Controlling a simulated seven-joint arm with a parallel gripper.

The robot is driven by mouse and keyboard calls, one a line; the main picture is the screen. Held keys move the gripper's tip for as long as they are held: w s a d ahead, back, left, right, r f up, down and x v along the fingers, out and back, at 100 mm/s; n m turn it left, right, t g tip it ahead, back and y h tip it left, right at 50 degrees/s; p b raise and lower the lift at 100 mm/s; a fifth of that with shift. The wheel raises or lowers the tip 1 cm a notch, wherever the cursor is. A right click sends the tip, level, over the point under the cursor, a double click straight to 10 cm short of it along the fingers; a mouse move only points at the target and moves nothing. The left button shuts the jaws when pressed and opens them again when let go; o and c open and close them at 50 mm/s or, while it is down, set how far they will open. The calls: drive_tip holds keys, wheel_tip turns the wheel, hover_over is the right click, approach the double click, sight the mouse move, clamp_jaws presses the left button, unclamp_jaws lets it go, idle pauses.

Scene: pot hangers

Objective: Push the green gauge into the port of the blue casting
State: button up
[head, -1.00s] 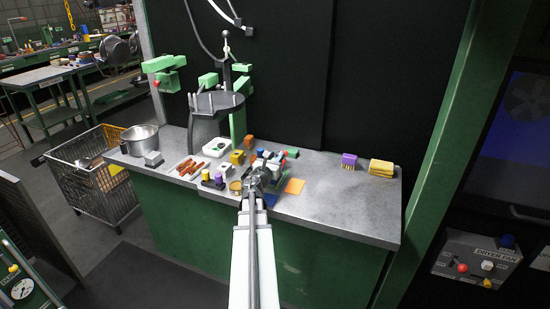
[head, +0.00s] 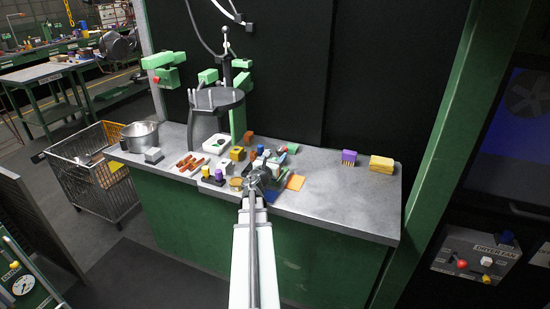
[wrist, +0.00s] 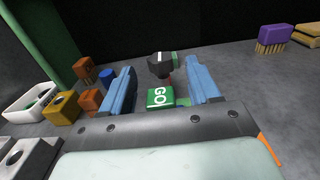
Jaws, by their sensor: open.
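The green gauge (wrist: 160,96), a block marked "GO", sits between the blue fingers of my gripper (wrist: 160,70) in the wrist view. The fingers are apart, with gaps visible on both sides of the block. A dark round piece with a white stripe and a green end (wrist: 162,65) is just beyond it. A blue cylindrical part (wrist: 106,76) stands left of the left finger; I cannot tell whether it belongs to the blue casting, and no port shows on it. In the head view my gripper (head: 268,163) is low over the bench, hiding what is under it.
Yellow (wrist: 65,104) and grey (wrist: 22,152) blocks with round holes, orange blocks (wrist: 89,101) and a white tray (wrist: 25,101) crowd the left. The bench (head: 335,205) between is clear.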

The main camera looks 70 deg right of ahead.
drive_tip(key=a, duration=0.7)
drive_tip(key=shift+a, duration=0.3)
idle(0.5)
